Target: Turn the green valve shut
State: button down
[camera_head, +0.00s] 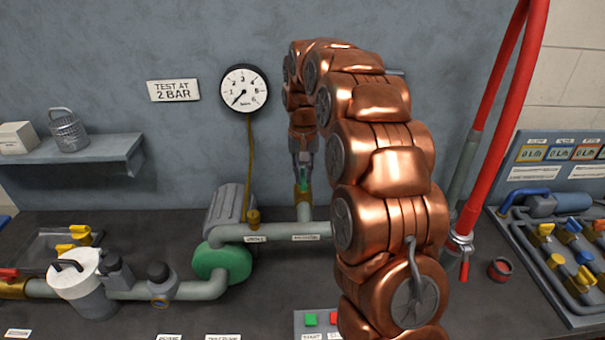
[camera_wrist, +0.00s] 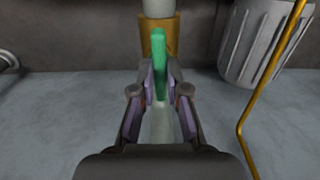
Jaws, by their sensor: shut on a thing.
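The green valve handle (camera_wrist: 160,62) stands between my fingers in the wrist view, on a brass valve body (camera_wrist: 158,36). The handle looks roughly in line with the grey pipe (camera_wrist: 158,8), leaning slightly. My gripper (camera_wrist: 161,84) is shut on the handle, one purple-grey finger pad on each side. In the head view my gripper (camera_head: 303,160) reaches down from above onto the brass valve, with only a bit of the green handle (camera_head: 303,184) showing. My copper arm hides the area right of the valve.
A gauge (camera_head: 244,89) hangs on the wall, its needle pointing lower left, with a thin yellow line below it. A ribbed grey motor (camera_head: 226,212) and a green disc-shaped pump (camera_head: 224,262) stand left of the valve. Red hoses (camera_head: 506,130) hang at the right.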

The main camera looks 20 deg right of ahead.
jog(key=shift+f, duration=0.1)
jog(key=n+b, duration=0.3)
jog(key=n, duration=0.1)
jog(key=n+b, duration=0.1)
jog(key=n, duration=0.3)
jog(key=shift+n+b, duration=0.3)
jog(key=shift+b, duration=0.1)
jog(key=n, duration=0.9)
dwell(0.4)
jog(key=c, duration=1.2)
grip_release()
